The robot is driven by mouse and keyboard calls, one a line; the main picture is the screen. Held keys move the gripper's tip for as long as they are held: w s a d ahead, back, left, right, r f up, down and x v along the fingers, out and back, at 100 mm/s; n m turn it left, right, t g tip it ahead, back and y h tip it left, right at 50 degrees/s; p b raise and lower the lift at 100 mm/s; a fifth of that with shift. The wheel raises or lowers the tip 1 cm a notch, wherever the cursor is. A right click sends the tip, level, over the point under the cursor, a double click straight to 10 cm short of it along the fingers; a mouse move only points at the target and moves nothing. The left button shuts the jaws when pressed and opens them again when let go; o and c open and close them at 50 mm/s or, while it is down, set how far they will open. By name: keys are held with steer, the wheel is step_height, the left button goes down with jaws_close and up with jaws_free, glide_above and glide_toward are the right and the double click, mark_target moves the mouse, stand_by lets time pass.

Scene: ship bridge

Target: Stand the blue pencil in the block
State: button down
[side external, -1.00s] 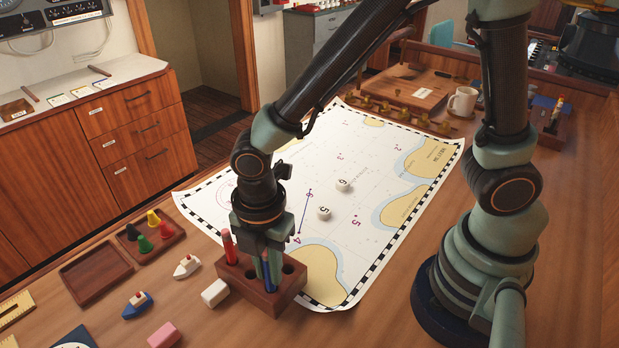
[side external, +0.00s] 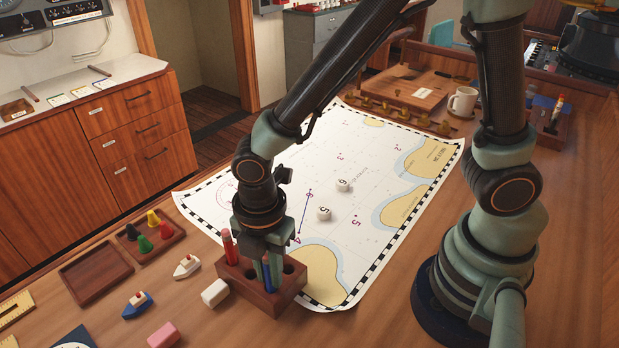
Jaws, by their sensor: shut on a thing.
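The wooden block (side external: 258,295) with holes stands on the table at the chart's near left corner. A red pencil (side external: 228,246) stands upright in its left part. My gripper (side external: 269,268) is right over the block, pointing down, shut on the blue pencil (side external: 266,274). The blue pencil is upright, at the middle of the block, and its lower end looks to be in a hole there. The fingers and wrist hide most of it. An open, dark hole (side external: 289,268) shows at the block's right.
A white eraser-like piece (side external: 215,293) lies close to the block's left. Toy boats (side external: 187,266), a pink piece (side external: 163,335) and a tray of coloured pawns (side external: 163,241) are further left. White numbered dice (side external: 324,213) lie on the chart (side external: 340,240) behind.

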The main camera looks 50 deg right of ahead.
steer(key=shift+f, duration=0.6)
stand_by(0.9)
steer(key=c, duration=0.8)
jaws_free()
steer(key=shift+o, duration=0.2)
step_height(320, 180, up, 12)
steer(key=shift+f, duration=0.1)
steer(key=w+d+r+m+t, duration=0.1)
steer(key=d+r+m, duration=0.3)
steer(key=d+m, duration=0.6)
steer(key=d+r+m+t, duration=0.3)
steer(key=d+m+t, duration=0.1)
steer(key=d+m, duration=0.6)
steer(key=shift+w+r+m+t, duration=0.3)
steer(key=shift+w+r+m, duration=0.05)
steer(key=shift+m, duration=0.15)
